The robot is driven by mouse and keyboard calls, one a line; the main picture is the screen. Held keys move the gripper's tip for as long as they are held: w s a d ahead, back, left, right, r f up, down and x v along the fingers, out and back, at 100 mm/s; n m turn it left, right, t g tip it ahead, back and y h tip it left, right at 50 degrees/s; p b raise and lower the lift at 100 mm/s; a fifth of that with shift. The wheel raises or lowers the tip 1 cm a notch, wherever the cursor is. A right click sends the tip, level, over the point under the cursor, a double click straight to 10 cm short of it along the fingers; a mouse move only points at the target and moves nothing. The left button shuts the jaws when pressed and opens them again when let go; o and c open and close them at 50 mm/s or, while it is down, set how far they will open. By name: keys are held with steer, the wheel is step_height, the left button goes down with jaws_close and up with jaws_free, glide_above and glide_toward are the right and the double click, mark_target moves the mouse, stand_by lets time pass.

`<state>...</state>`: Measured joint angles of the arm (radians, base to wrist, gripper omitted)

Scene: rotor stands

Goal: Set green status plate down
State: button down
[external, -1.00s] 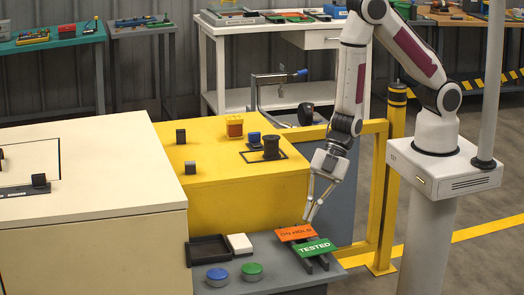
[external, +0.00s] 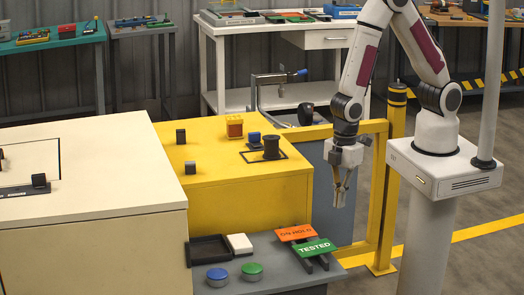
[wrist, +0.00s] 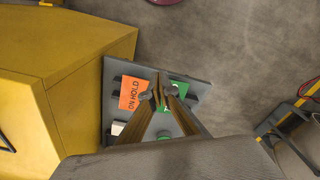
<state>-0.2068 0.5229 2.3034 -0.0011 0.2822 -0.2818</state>
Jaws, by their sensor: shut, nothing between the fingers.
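The green status plate (external: 314,246), lettered TESTED, rests on a dark rack at the right end of the grey shelf. An orange plate (external: 296,232), lettered ON HOLD, lies just behind it on the same rack. My gripper (external: 338,200) is shut and empty, above and to the right of the plates, apart from them. In the wrist view, my fingers (wrist: 160,100) cover part of the green plate (wrist: 178,91); the orange plate (wrist: 130,92) shows to the left.
The grey shelf (external: 218,286) also holds a black tray (external: 208,250), a white block (external: 239,243), a blue button (external: 217,275) and a green button (external: 251,270). A yellow cabinet (external: 250,205) stands behind. A yellow rail (external: 378,200) stands close to my gripper.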

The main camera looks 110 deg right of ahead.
mark_target(327, 239)
steer(key=shift+s+d, duration=0.1)
steer(key=shift+s, duration=0.35)
steer(key=shift+f, duration=0.2)
steer(key=w+a+f, duration=0.1)
steer(key=w+f, duration=0.2)
steer(key=f, duration=0.6)
steer(key=shift+w+a+f, duration=0.3)
steer(key=shift+a, duration=0.1)
stand_by(0.6)
steer(key=shift+w, duration=0.1)
steer(key=shift+w+a, duration=0.5)
steer(key=shift+w, duration=0.3)
steer(key=shift+s+d, duration=0.1)
steer(key=shift+s, duration=0.05)
